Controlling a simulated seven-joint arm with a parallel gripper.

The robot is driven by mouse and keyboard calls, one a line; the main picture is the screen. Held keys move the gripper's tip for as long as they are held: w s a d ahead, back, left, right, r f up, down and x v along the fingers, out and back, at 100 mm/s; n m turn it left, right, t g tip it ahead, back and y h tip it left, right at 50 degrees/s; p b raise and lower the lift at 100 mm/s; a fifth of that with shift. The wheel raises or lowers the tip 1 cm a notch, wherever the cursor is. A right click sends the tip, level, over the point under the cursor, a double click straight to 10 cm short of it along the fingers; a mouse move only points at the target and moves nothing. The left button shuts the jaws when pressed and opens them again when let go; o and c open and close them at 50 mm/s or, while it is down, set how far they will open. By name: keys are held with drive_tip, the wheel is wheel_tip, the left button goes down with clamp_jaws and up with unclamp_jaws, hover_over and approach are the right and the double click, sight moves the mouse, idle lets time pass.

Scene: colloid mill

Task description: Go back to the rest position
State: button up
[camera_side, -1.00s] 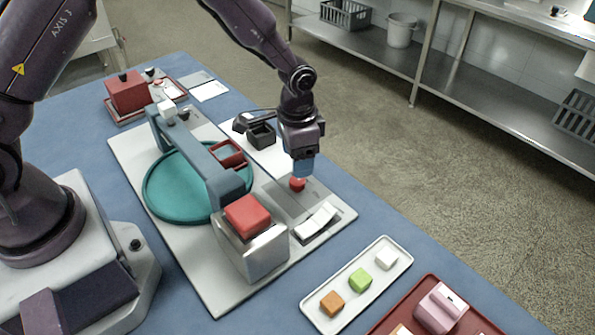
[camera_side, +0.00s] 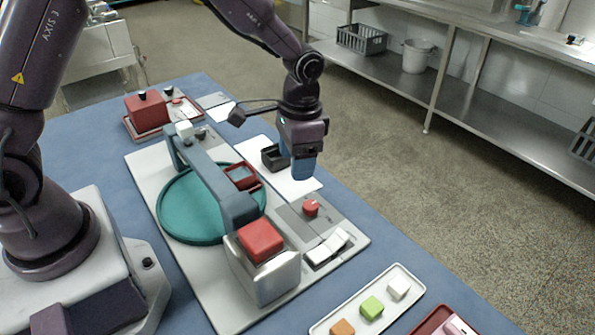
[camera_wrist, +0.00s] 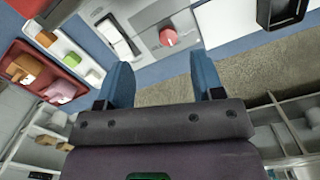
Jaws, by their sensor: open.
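My gripper (camera_side: 305,172) hangs from the purple arm, a little above and behind the red knob (camera_side: 311,207), apart from it. In the wrist view my gripper's two blue fingers (camera_wrist: 161,80) stand apart with nothing between them. The red knob also shows in the wrist view (camera_wrist: 168,37), on a grey panel beyond the fingertips. The white rocker switch (camera_side: 328,247) sits on the same panel, beside the knob. The mill (camera_side: 235,205) has a blue-grey arm over a teal round dish (camera_side: 190,210) and a red block on a metal housing (camera_side: 265,270).
A white tray (camera_side: 345,312) with orange, green and white cubes lies at the front right. A black open box (camera_side: 273,158) stands on a white sheet near my gripper. A red box (camera_side: 147,112) sits at the back left. Space above the panel is clear.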

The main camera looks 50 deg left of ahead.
drive_tip(key=s+a+r+n+t, duration=0.2)
drive_tip(key=s+r+t, duration=0.1)
drive_tip(key=s+r, duration=0.6)
drive_tip(key=s+a+r+n+t, duration=0.1)
drive_tip(key=s+a+r+t, duration=0.2)
drive_tip(key=s+r, duration=0.7)
drive_tip(key=shift+s+r+n, duration=0.2)
drive_tip(key=shift+r+n, duration=0.2)
drive_tip(key=shift+r, duration=0.05)
